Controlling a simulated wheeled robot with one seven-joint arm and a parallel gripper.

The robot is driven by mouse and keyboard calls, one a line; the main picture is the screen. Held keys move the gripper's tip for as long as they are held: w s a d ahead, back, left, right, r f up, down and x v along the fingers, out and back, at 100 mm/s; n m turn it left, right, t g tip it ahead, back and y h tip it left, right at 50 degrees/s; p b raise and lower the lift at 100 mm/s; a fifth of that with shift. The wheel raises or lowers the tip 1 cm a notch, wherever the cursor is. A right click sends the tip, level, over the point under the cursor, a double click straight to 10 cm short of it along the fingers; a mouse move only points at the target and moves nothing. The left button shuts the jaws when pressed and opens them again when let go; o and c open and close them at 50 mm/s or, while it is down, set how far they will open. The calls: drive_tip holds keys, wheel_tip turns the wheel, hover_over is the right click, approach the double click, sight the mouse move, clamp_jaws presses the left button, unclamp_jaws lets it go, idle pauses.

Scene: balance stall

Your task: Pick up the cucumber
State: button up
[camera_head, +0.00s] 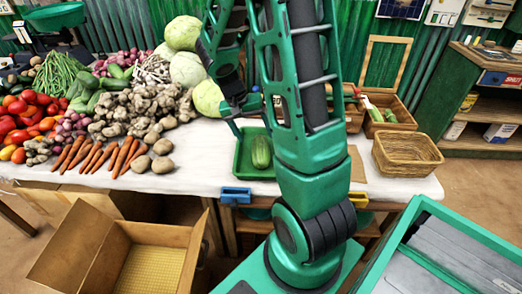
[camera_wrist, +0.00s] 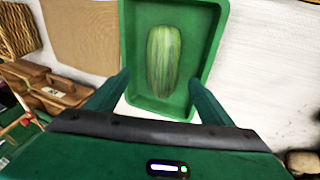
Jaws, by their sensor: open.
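The cucumber (camera_head: 262,152) is striped green and lies alone in a shallow green tray (camera_head: 242,170) on the white-covered table, partly beside my arm. In the wrist view the cucumber (camera_wrist: 164,60) lies lengthwise in the tray (camera_wrist: 213,15), between and beyond my two fingers. My gripper (camera_wrist: 160,90) is open and empty, and its fingertips appear at the tray's near sides. In the head view my gripper (camera_head: 240,120) is above the tray's back edge, apart from the cucumber. No contact with the cucumber shows.
Vegetables are heaped on the left of the table, with carrots (camera_head: 95,157) and potatoes (camera_head: 162,164) nearest the tray. A wicker basket (camera_head: 407,155) and a wooden crate (camera_head: 390,111) stand to the right. A cardboard box (camera_head: 125,250) is on the floor. Cloth left of the tray is bare.

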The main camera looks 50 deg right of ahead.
sight(258, 145)
drive_tip(key=shift+w+x, duration=0.2)
drive_tip(key=shift+x, duration=3.3)
drive_tip(key=shift+a, duration=0.15)
drive_tip(key=c, duration=1.4)
